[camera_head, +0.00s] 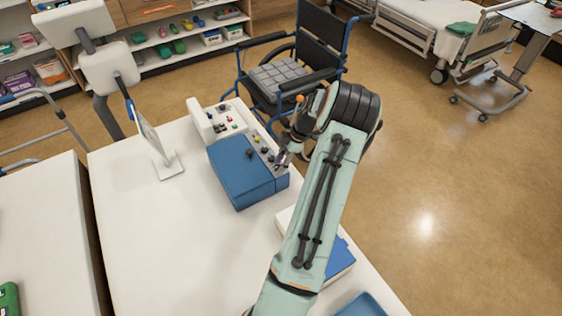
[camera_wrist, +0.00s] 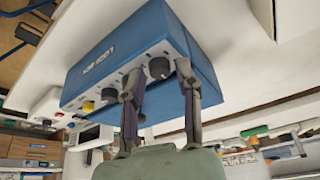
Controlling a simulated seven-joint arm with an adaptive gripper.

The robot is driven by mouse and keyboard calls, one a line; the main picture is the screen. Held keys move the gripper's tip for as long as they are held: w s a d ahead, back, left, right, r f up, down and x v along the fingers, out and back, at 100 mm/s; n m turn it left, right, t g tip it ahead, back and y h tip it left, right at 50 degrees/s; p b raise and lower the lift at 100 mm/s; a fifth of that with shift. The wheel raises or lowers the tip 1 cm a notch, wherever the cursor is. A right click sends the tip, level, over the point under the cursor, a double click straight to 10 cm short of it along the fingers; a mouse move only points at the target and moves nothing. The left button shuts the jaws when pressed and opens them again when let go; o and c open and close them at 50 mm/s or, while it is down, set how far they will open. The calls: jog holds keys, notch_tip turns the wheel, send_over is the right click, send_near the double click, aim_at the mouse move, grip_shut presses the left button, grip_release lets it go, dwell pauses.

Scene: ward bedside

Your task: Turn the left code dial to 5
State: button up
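A blue box (camera_head: 240,172) stands on the white table, with a light panel of small dials along its far right side. In the wrist view the blue box (camera_wrist: 130,50) appears tilted, and its panel carries a row of knobs. One dark dial (camera_wrist: 158,68) with a pale mark lies between my fingertips in the picture. My gripper (camera_wrist: 158,76) is open, with one finger on each side of that dial; contact cannot be told. In the head view my gripper (camera_head: 284,156) is at the panel, partly hidden by my arm. Dial numbers are not readable.
A white control unit (camera_head: 215,122) with coloured buttons stands beside the box. A tablet on a stand (camera_head: 150,140) is at left. A blue-topped box (camera_head: 340,258) lies under my arm. A wheelchair (camera_head: 290,70) stands behind the table. The table's front left is clear.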

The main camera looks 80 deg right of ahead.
grip_shut()
jog(key=m+h, duration=0.1)
jog(key=m, duration=0.1)
jog(key=m+h, duration=0.1)
jog(key=m, duration=0.3)
jog(key=shift+a+m+h, duration=0.25)
jog(key=shift+m+h, duration=0.05)
jog(key=shift+h, duration=0.1)
jog(key=m+h, duration=0.1)
jog(key=m, duration=0.3)
jog(key=shift+a+g, duration=0.15)
jog(key=shift+g, duration=0.15)
jog(key=shift+w+m+g+h, duration=0.1)
jog(key=shift+m+g+h, duration=0.35)
jog(key=shift+m, duration=1.25)
jog(key=shift+h, duration=0.25)
